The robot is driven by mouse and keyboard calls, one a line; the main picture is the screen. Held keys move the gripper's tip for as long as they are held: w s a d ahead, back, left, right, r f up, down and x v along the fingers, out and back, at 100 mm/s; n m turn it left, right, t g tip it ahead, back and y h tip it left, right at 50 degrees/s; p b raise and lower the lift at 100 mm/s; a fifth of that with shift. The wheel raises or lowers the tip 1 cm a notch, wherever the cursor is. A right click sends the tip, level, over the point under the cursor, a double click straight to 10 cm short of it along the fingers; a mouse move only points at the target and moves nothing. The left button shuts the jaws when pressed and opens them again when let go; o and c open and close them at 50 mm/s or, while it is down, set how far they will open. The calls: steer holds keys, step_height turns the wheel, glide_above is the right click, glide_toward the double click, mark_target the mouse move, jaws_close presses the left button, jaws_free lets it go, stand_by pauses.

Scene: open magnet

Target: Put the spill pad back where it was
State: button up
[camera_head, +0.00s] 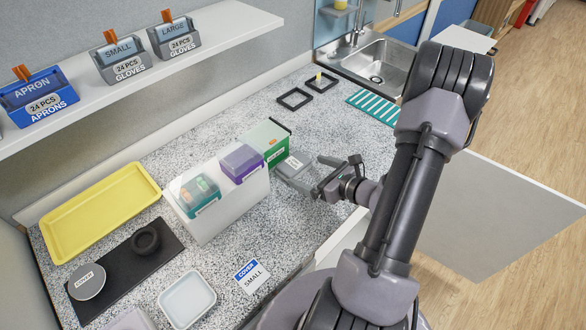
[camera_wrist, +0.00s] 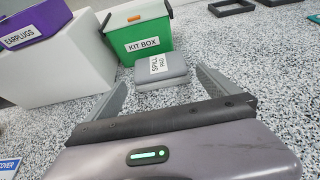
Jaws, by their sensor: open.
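The spill pad (camera_head: 294,163) is a grey, flat pad with a white label, lying on the speckled counter just in front of the green kit box (camera_head: 271,141). In the wrist view the spill pad (camera_wrist: 161,68) shows its "SPILL PAD" label, with the kit box (camera_wrist: 139,38) behind it. My gripper (camera_head: 313,174) is low over the counter, beside the pad. In the wrist view my gripper (camera_wrist: 163,85) has its two fingers spread apart, one on each side of the pad's near end. I cannot tell whether a finger touches it.
A white block (camera_head: 236,209) carries a purple earplugs box (camera_head: 242,161) and a teal box (camera_head: 195,194). Black square frames (camera_head: 295,98) and a striped mat (camera_head: 376,106) lie toward the sink (camera_head: 376,68). A yellow tray (camera_head: 100,210) is at left. Counter between pad and frames is clear.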

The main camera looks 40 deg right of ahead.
mark_target(298, 166)
steer(key=b+x, duration=0.1)
steer(key=x, duration=0.4)
steer(key=shift+w+a, duration=0.1)
steer(key=shift+w, duration=0.35)
steer(key=shift+r, duration=0.1)
steer(key=c, duration=1.2)
